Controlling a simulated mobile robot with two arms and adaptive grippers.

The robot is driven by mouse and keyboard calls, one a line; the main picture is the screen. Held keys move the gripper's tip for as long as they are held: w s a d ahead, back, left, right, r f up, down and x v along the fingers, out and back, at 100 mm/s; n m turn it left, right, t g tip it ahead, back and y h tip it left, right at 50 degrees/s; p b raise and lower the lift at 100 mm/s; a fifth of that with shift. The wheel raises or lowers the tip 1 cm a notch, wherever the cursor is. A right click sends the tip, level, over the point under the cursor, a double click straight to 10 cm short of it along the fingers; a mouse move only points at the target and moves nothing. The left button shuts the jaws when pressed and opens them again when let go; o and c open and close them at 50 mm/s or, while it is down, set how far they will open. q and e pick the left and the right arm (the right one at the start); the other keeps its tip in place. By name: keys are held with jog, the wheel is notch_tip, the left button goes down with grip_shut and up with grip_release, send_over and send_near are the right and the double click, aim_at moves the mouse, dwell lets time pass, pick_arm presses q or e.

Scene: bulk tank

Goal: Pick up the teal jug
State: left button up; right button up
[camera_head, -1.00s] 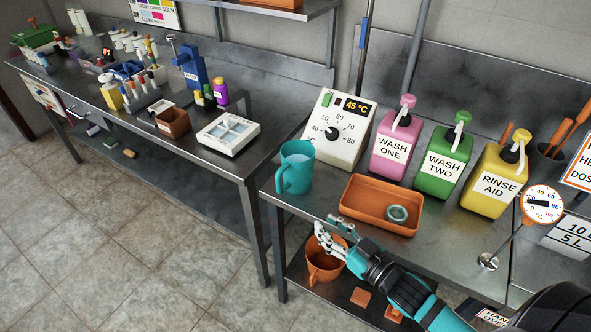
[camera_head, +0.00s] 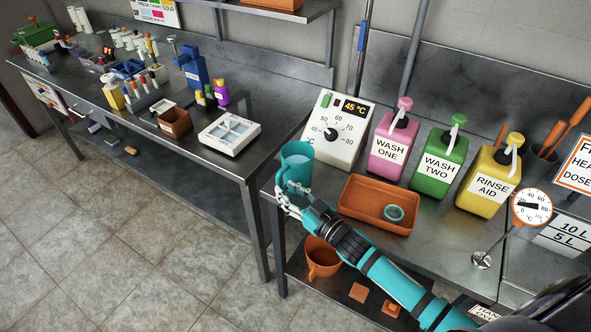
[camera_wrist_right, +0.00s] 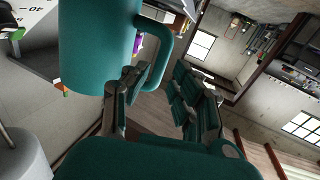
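The teal jug (camera_head: 297,160) stands upright at the left end of the right-hand steel table, with pale contents showing inside. My right gripper (camera_head: 287,197) is at its lower front, by the handle. In the right wrist view the jug (camera_wrist_right: 97,45) fills the upper left, and its handle (camera_wrist_right: 176,45) reaches toward the gap between my right gripper's fingers (camera_wrist_right: 163,90). The fingers are apart, with nothing gripped. I cannot tell if a finger touches the handle. My left gripper is not in view.
A white temperature box (camera_head: 337,131) stands just behind the jug. An orange tray (camera_head: 376,204) with a teal ring (camera_head: 394,213) lies to the right. Pink (camera_head: 394,146), green (camera_head: 440,162) and yellow (camera_head: 488,181) dispensers line the back. An orange jug (camera_head: 322,257) sits on the lower shelf.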

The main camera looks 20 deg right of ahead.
aim_at(280, 185)
jog(key=x, duration=0.4)
jog(key=shift+w+p, duration=0.15)
jog(key=shift+p, duration=0.25)
jog(key=shift+r, duration=0.1)
grip_shut()
jog(key=shift+r, duration=0.1)
